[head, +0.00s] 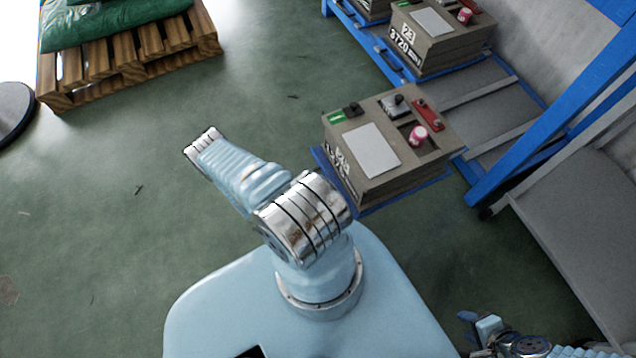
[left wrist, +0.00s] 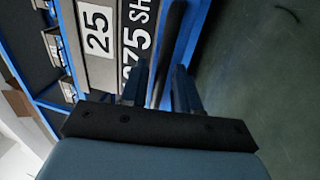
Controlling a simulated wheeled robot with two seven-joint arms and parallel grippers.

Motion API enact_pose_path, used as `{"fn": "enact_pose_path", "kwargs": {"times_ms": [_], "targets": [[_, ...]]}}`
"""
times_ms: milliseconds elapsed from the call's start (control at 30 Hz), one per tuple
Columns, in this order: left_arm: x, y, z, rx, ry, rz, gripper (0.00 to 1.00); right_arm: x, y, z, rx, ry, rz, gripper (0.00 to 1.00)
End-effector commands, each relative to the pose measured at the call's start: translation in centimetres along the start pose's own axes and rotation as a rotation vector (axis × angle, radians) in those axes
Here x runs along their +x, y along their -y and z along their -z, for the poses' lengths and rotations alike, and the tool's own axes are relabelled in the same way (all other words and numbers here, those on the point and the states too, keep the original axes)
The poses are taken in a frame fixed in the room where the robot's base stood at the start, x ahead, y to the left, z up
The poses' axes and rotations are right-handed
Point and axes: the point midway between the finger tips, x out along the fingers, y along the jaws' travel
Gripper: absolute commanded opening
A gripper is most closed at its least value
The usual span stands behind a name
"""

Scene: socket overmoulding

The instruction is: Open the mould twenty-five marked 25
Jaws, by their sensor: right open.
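A grey box-shaped mould (head: 440,160) stands on a blue support at centre right in the head view. A white plate (head: 372,150), a red knob (head: 418,135) and a green label (head: 336,118) show on its top; its side number is hard to read there. In the left wrist view, a grey face bears the number 25 (left wrist: 96,30) and part of larger lettering. My left gripper (left wrist: 160,88) has its fingers apart beside that face, with a dark bar (left wrist: 172,45) showing between them; contact is unclear. My right gripper (head: 476,328) is open and empty at the bottom right.
A second similar mould (head: 437,45) stands behind on the blue-framed rack (head: 520,150). A wooden pallet (head: 130,62) with green sacks (head: 110,20) lies at the upper left. A grey panel (head: 575,240) is at the right.

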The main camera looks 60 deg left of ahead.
Motion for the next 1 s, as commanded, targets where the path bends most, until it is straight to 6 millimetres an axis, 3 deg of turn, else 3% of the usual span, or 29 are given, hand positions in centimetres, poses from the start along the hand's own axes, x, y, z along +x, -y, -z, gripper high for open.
{"fn": "enact_pose_path", "kwargs": {"times_ms": [167, 400, 600, 800, 1000], "targets": [[-2.2, 0.2, 0.1, 0.002, -0.003, 0.004, 0.31, 0.4, -0.2, 0.1, 0.001, -0.002, -0.001, 0.43], [-8.1, 0.3, 0.1, 0.002, -0.004, 0.004, 0.31, 1.3, -0.9, 0.2, 0.005, -0.007, -0.005, 0.43], [-12.1, 0.2, 0.0, 0.002, -0.002, 0.003, 0.31, 1.9, -1.3, 0.3, 0.008, -0.010, -0.009, 0.43], [-13.7, 0.1, 0.0, 0.000, 0.000, 0.002, 0.31, 2.0, -1.5, 0.4, 0.010, -0.012, -0.011, 0.43], [-13.8, 0.0, 0.0, 0.000, 0.000, 0.001, 0.31, 2.0, -1.5, 0.4, 0.010, -0.012, -0.011, 0.43]]}}
